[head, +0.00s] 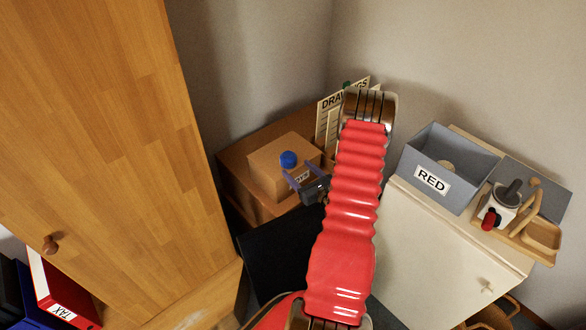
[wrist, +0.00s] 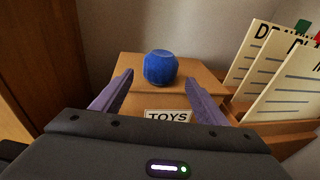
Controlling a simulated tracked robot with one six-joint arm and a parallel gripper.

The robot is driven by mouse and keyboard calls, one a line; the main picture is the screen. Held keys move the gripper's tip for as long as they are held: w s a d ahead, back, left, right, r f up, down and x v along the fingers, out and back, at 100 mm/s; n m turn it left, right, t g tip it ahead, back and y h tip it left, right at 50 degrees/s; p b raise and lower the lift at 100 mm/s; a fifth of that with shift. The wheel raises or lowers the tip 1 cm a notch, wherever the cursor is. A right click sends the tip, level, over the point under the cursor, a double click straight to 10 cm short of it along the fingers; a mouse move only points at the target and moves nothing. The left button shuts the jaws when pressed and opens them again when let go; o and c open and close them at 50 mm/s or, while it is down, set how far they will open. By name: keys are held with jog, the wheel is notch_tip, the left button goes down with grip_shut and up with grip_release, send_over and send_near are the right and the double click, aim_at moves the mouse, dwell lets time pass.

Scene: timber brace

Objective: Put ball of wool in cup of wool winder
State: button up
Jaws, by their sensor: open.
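A blue ball of wool (head: 288,159) sits on top of a brown box labelled TOYS (head: 265,167). It also shows in the wrist view (wrist: 160,67), centred beyond my fingers. My gripper (head: 298,168) is open and empty, with its purple fingers pointing toward the ball. In the wrist view the ball appears between the fingers, with neither finger seen touching it.
A grey bin labelled RED (head: 449,165) stands beside the device on a cream cabinet (head: 440,250). Upright cards (wrist: 284,80) stand right of the TOYS box. A tall wooden cupboard (head: 110,130) fills the left.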

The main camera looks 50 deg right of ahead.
jog(key=v, duration=0.8)
jog(key=shift+s, duration=0.1)
dwell(0.4)
jog(key=shift+r, duration=0.1)
